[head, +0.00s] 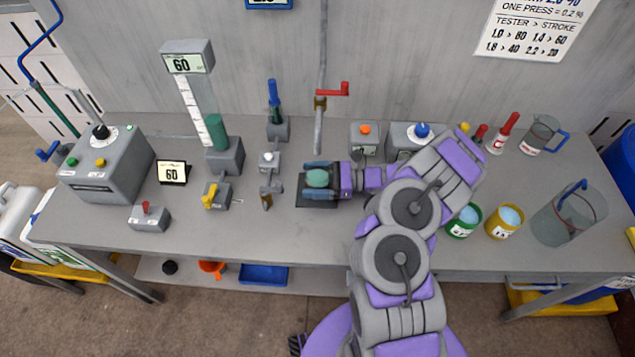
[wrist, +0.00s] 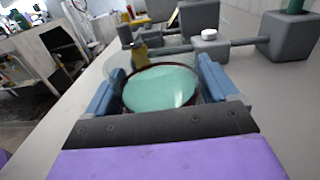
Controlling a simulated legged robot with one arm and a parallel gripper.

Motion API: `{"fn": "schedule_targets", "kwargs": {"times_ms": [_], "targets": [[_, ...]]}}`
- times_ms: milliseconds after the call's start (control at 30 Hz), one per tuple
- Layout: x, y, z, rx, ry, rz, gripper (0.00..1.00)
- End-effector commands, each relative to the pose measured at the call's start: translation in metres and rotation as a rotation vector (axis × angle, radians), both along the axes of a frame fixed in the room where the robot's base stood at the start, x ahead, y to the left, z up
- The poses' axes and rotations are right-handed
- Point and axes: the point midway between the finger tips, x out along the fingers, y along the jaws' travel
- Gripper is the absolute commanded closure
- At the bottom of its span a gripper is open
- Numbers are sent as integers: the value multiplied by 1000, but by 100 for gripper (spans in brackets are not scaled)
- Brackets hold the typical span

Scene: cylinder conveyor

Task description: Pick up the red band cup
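The red band cup (wrist: 160,88) is a clear glass with a dark red ring and teal liquid inside. In the head view the cup (head: 317,179) is over a small black pad (head: 316,200) on the workbench, below a tap with a red handle. My gripper (head: 320,179) reaches it from the right, with one blue finger on each side. In the wrist view my gripper (wrist: 157,88) has its blue fingers close along both sides of the glass. I cannot tell whether they press on it. The cup looks upright; its base is hidden.
A green band cup (head: 465,220), a yellow band cup (head: 505,221) and a large clear jug (head: 568,215) stand at the right. A small valve block (head: 269,160) and a yellow-handled device (head: 216,195) are left of the pad. The bench's front middle is clear.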

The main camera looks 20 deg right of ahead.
Motion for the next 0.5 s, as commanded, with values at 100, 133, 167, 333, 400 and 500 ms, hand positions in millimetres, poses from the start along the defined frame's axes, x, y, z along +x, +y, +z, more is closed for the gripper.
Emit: {"fn": "schedule_targets", "kwargs": {"times_ms": [100, 133, 167, 333, 400, 500], "targets": [[0, 0, 0, 0, 0, 0, 25], [0, 0, 0, 0, 0, 0, 28], [0, 0, 0, 0, 0, 0, 31], [0, 0, 0, 0, 0, 0, 47], [0, 0, 0, 0, 0, 0, 54], [0, 0, 0, 0, 0, 0, 63]]}}
